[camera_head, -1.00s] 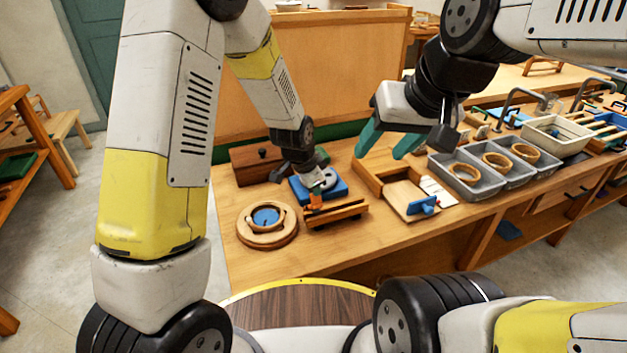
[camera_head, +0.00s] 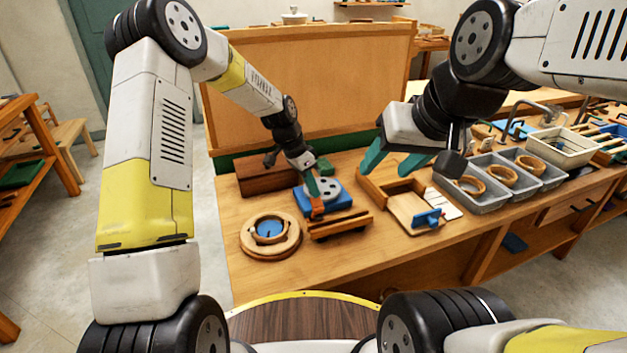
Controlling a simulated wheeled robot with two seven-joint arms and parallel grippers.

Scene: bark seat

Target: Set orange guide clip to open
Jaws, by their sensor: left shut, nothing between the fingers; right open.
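The orange guide clip (camera_head: 317,208) is a small orange piece at the front left of the blue block (camera_head: 338,201) with a grey disc on it, on the wooden bench. My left gripper (camera_head: 313,190) is shut and points down just above the clip. Its teal fingertips are at or very near the clip; I cannot tell if they touch it. The clip is too small to tell its setting. My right gripper (camera_head: 390,163) is open and empty, held above the wooden tray with a blue handle.
A round wooden ring piece with a blue centre (camera_head: 270,230) stands left of the clip. A wooden rail (camera_head: 340,226) lies in front of it. A brown wooden box (camera_head: 262,177) is behind. Grey bins with rings (camera_head: 482,197) stand at the right.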

